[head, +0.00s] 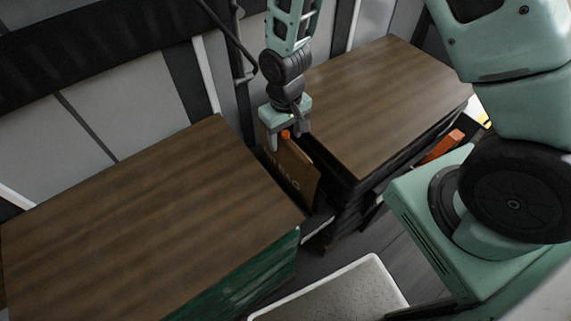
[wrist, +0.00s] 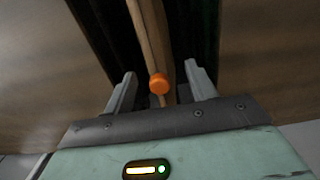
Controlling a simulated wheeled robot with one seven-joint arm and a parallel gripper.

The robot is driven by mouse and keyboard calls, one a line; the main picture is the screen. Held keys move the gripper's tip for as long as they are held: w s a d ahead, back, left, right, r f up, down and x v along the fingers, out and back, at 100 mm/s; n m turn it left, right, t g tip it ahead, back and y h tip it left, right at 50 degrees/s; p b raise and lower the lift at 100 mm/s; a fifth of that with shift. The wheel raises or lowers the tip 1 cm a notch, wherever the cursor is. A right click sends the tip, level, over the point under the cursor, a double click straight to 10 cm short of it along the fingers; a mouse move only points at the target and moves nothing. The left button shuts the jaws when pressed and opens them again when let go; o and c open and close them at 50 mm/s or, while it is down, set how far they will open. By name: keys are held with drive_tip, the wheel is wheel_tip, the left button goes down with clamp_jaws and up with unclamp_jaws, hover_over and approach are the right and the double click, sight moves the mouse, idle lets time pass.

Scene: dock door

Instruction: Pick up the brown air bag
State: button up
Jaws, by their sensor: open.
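The brown air bag (head: 293,174) stands upright on edge in the narrow gap between two wood-topped stacks, with printed lettering on its face. Its orange valve cap (head: 285,134) is at its top. In the wrist view the bag (wrist: 150,40) shows as a thin brown edge, with the orange cap (wrist: 159,83) near the fingers. My gripper (head: 289,143) is over the top of the bag. In the wrist view my gripper (wrist: 158,85) is open, one finger on each side of the bag's edge and cap. I cannot tell whether either finger touches the bag.
A wood-topped stack (head: 150,215) with green sides stands left of the gap. Another wood-topped stack (head: 385,95) with dark sides stands right. A white-rimmed tray (head: 335,295) lies in front. An orange object (head: 441,146) is beside the right stack. Dark uprights and bars stand behind.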

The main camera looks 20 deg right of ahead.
drive_tip(key=shift+f, duration=0.45)
clamp_jaws()
drive_tip(key=shift+r, duration=0.15)
